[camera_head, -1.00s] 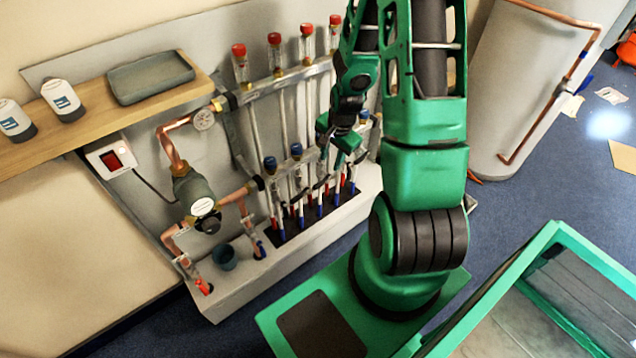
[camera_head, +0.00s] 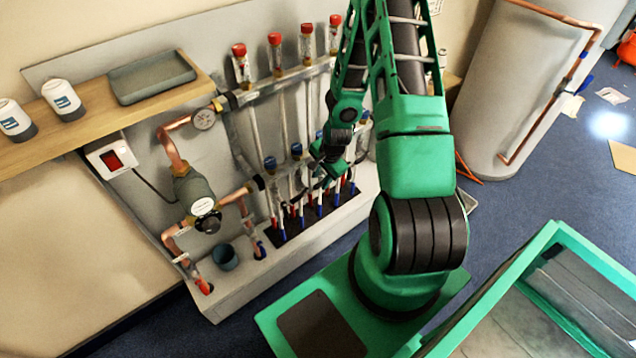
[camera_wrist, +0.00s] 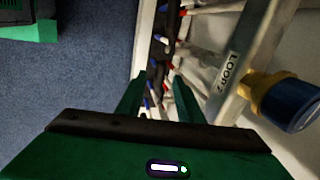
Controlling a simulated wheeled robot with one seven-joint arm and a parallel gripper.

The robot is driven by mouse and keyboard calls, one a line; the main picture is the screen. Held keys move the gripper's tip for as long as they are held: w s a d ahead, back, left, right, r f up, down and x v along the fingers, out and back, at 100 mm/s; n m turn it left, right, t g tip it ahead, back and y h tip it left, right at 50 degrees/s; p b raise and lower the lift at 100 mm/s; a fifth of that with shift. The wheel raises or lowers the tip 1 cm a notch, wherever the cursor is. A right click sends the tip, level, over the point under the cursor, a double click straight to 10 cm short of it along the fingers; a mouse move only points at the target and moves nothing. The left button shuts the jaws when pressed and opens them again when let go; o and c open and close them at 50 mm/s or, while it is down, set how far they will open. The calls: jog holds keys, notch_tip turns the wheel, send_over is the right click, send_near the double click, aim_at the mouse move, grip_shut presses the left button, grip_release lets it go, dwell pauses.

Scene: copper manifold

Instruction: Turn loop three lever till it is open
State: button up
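The copper manifold has an upper rail (camera_head: 290,83) with red-capped flow meters (camera_head: 275,40) and a lower rail with blue caps (camera_head: 270,163). My gripper (camera_head: 322,177) is at the lower rail, among the pipes, and covers part of it. In the wrist view my gripper (camera_wrist: 157,90) shows two green fingers apart, with pipes behind the gap and nothing clearly held. A blue cap (camera_wrist: 290,100) on a brass fitting is to the right. I cannot single out the loop three lever.
A pump (camera_head: 200,195) and gauge (camera_head: 204,118) stand left of the rails. A wooden shelf (camera_head: 95,112) holds a tray (camera_head: 150,76) and two white bottles (camera_head: 62,97). A pale tank (camera_head: 520,80) stands at right.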

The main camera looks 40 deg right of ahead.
jog(key=shift+x, duration=1.5)
jog(key=shift+c, duration=0.2)
grip_shut()
